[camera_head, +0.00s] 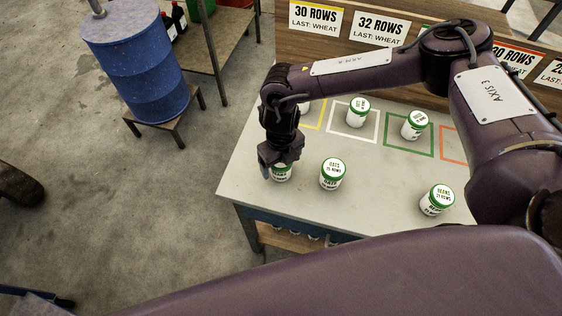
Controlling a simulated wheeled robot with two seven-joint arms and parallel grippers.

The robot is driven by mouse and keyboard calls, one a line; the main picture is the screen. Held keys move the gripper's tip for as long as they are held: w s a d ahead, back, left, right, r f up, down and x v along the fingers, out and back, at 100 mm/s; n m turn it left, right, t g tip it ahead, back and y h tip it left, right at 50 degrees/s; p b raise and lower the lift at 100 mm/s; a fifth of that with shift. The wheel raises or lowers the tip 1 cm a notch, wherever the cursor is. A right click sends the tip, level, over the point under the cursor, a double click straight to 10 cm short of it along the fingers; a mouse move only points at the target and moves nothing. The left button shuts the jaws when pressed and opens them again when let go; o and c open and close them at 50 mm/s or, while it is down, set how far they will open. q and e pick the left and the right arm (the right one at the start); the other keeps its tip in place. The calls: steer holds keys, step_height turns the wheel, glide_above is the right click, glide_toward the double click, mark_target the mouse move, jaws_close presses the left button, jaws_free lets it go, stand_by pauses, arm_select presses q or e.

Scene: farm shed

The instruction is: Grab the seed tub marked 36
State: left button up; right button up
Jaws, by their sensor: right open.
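Several white seed tubs with green lids stand on the pale table (260,130). My right gripper (281,166) points down, open, at the tub at the front left (282,175). The gripper covers most of that tub's lid, so its number cannot be read. A second tub (331,176) stands just right of it; its lid seems to read OATS, with a number too small to be sure of. A tub (436,201) at the front right seems to read BEANS. I cannot make out a 36 on any tub. My left gripper is not in view.
Behind, tubs stand in or by coloured outlines: one in the white outline (357,112), one in the green (414,126), another partly hidden behind my right arm. A board with signs (315,17) closes the back.

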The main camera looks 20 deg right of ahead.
steer(key=shift+s, duration=0.1)
steer(key=shift+c, duration=1)
steer(key=c, duration=0.9)
steer(key=shift+r, duration=0.1)
steer(key=shift+c, duration=0.2)
